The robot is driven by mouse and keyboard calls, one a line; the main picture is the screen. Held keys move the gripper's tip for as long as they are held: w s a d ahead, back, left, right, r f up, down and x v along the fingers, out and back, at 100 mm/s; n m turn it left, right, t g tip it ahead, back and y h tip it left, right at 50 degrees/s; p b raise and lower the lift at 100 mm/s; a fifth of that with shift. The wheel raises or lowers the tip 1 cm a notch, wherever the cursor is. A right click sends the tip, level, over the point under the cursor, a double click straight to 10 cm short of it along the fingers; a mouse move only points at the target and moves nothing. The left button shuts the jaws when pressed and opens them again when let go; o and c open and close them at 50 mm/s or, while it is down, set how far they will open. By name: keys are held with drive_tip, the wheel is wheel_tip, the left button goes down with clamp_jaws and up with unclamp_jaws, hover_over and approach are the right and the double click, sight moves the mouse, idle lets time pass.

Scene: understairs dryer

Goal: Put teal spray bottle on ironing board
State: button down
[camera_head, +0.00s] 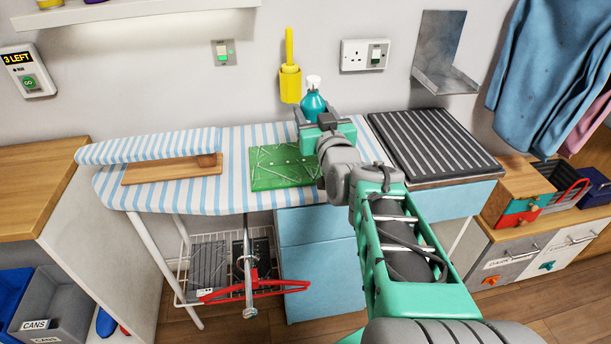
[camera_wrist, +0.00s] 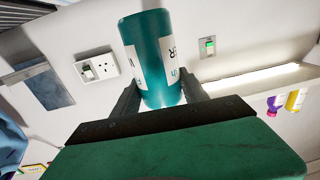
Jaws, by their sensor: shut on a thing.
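The teal spray bottle (camera_head: 313,104) has a white cap and stands out above my gripper (camera_head: 318,117) in the head view. In the wrist view the bottle (camera_wrist: 153,58) has a white label and sits between the two dark fingers of my gripper (camera_wrist: 160,95). My gripper is shut on the bottle. The bottle is over the back part of the blue-and-white striped ironing board (camera_head: 233,150). Its base is hidden by my gripper, so I cannot tell whether it touches the board.
A green patterned mat (camera_head: 283,166) and a small striped sleeve board (camera_head: 150,147) lie on the ironing board. A dark ribbed panel (camera_head: 432,142) is at the right. A yellow holder (camera_head: 290,84) hangs on the wall behind. Striped cloth is bare between sleeve board and mat.

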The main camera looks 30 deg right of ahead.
drive_tip(key=s+d+r+h+b, duration=0.1)
drive_tip(key=s+d+r+b, duration=0.1)
drive_tip(key=s+d+b, duration=0.4)
drive_tip(key=shift+m, duration=0.4)
drive_tip(key=shift+w+d+f+b, duration=0.2)
drive_tip(key=shift+w+d+f, duration=0.65)
drive_tip(key=shift+d+f, duration=1.4)
drive_tip(key=shift+w+d+f+b, duration=0.25)
drive_tip(key=shift+w+d+f, duration=0.65)
drive_tip(key=shift+d+f, duration=1.35)
drive_tip(key=shift+w+d+f+b, duration=0.2)
drive_tip(key=shift+w+d+f, duration=0.65)
drive_tip(key=shift+d+f, duration=1.4)
drive_tip(key=shift+d+r, duration=0.3)
drive_tip(key=shift+d, duration=0.1)
drive_tip(key=shift+f, duration=0.15)
drive_tip(key=c, duration=0.6)
unclamp_jaws()
